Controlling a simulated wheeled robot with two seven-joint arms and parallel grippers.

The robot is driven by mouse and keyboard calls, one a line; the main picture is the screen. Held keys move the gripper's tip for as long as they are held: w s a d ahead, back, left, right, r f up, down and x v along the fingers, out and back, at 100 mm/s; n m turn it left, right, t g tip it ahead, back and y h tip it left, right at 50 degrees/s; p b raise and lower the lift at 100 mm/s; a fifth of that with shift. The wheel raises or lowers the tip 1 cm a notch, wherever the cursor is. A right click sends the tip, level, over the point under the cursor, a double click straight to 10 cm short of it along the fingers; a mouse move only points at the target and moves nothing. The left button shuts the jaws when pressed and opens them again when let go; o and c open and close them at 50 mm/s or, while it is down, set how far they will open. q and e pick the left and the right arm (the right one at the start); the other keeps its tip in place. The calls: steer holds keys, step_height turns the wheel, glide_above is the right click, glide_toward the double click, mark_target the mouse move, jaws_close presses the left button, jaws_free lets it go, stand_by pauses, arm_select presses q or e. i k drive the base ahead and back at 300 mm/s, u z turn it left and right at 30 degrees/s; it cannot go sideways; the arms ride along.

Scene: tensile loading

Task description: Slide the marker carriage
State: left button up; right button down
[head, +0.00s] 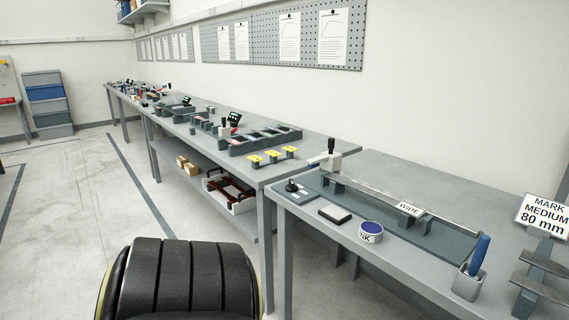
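A marking fixture with a long pale rail (375,193) stands on a dark green base plate (440,246) on the right-hand bench. At the rail's far left end sits a light block with a black upright handle (331,146); it may be the marker carriage, but I cannot be sure. A label reading "WIDE" (409,209) is at the rail's middle. A sign (543,214) at the right reads "MARK MEDIUM 80 mm". Neither of my grippers is in view.
On the same bench are a black knob on a plate (292,187), a black pad (335,214), an ink tin (370,232) and a blue-handled tool (480,252) in a grey holder. Stepped grey shelves (540,278) stand at the right edge. A longer bench (316,149) runs behind, left.

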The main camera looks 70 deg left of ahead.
mark_target(330, 161)
steer(key=u, duration=3)
steer(key=i, duration=1.55)
steer(key=z, duration=0.65)
